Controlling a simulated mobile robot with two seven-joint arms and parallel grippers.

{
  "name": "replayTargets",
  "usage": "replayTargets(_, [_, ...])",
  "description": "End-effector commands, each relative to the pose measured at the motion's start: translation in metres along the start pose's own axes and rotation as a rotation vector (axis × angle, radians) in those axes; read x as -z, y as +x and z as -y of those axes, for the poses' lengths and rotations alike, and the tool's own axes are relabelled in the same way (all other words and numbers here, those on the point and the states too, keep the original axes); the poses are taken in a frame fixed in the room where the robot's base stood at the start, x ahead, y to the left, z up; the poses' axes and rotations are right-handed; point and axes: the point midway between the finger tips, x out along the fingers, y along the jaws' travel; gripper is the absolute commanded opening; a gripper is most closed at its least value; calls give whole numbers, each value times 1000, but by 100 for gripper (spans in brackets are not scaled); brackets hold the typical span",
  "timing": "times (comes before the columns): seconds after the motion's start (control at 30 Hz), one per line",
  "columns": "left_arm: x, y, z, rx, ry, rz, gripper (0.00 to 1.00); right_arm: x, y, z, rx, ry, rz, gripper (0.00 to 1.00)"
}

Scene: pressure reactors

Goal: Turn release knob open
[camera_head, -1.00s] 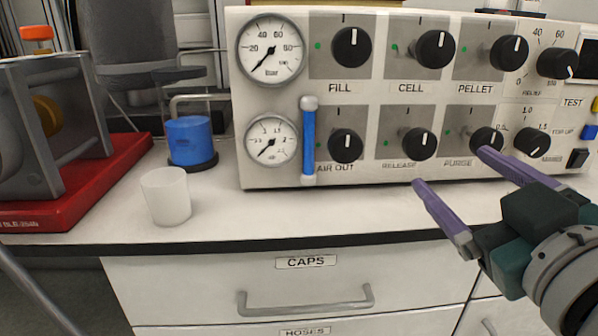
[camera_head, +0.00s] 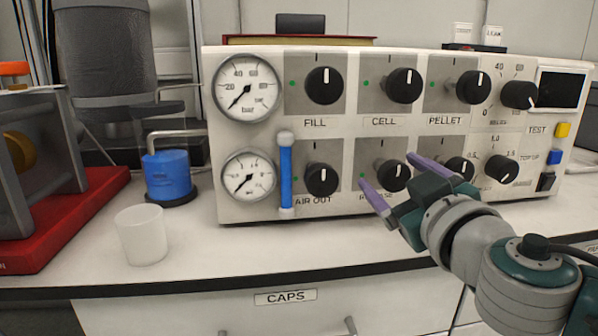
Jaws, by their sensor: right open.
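The release knob (camera_head: 394,178) is a black round knob on the lower row of the panel, with its label "RELEASE" partly hidden by my right gripper. My right gripper (camera_head: 387,169) is open and empty. Its two purple fingers show one to the left of the release knob and one to its upper right. I cannot tell whether either finger touches the knob. The white pointer on the knob is hard to read from here. My left gripper is not in view.
The purge knob (camera_head: 460,169) sits close to the right of my fingers, and the air out knob (camera_head: 322,179) to the left. A blue-and-white tube (camera_head: 286,172) stands upright on the panel. A white cup (camera_head: 141,235) stands on the counter.

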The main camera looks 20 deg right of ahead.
Motion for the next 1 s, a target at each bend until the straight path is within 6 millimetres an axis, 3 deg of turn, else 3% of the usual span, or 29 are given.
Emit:
replayTargets(0.1, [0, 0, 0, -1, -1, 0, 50, 0, 0, 0, 0, 0, 0, 83])
replayTargets(0.83, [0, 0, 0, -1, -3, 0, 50, 0, 0, 0, 0, 0, 1, 1])
replayTargets(1.0, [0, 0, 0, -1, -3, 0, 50, 0, -1, 0, 0, -5, 1, 0])
